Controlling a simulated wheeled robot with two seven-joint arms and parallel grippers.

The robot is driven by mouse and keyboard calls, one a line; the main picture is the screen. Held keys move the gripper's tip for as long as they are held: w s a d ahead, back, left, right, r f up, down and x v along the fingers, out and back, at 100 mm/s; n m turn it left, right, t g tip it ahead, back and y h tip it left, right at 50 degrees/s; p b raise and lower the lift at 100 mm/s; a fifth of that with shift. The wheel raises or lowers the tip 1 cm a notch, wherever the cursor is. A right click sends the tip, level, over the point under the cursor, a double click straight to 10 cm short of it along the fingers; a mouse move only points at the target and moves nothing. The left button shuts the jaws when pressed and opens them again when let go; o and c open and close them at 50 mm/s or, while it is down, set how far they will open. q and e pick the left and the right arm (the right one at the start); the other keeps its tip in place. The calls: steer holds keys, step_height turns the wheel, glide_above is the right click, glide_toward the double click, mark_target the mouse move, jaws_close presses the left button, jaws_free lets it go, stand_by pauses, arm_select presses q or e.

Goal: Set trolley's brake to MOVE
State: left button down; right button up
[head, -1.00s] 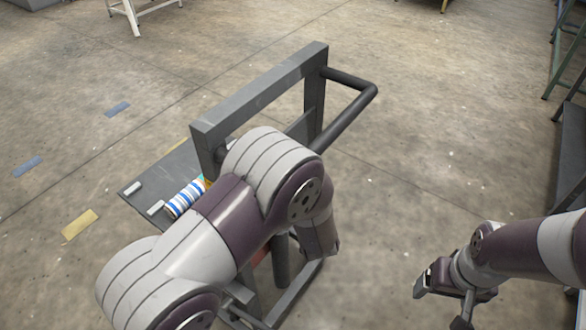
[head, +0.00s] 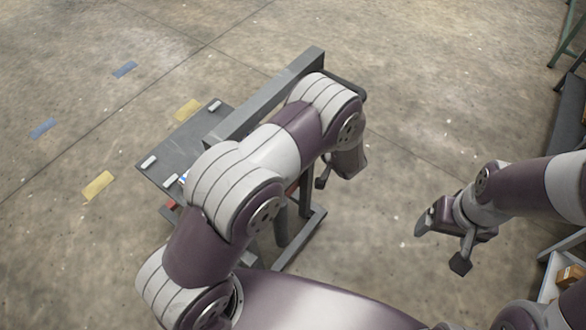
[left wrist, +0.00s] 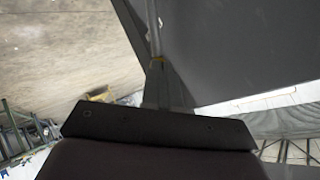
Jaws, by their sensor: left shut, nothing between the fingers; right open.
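The trolley (head: 233,122) is a grey frame with a tall end bar and a flat dark deck, standing left of centre in the head view. My left arm lies across it and hides much of the frame and handle. My left wrist ends by the handle side; the gripper is largely hidden there in the head view. In the left wrist view the left gripper (left wrist: 165,85) appears shut and empty, against a dark grey surface. I cannot make out the brake or its setting. My right gripper (head: 441,243) is open and empty, to the right of the trolley, over bare floor.
Small white blocks (head: 148,162) lie on the deck. A small red part (head: 172,204) shows below its near edge. Blue tape (head: 125,69) and yellow tape (head: 98,186) mark the floor. Dark shelving (head: 568,112) stands at the right edge. Floor between is clear.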

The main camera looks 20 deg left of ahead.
step_height(320, 180, up, 2)
steer(key=shift+s+p, duration=0.1)
steer(key=shift+p, duration=0.8)
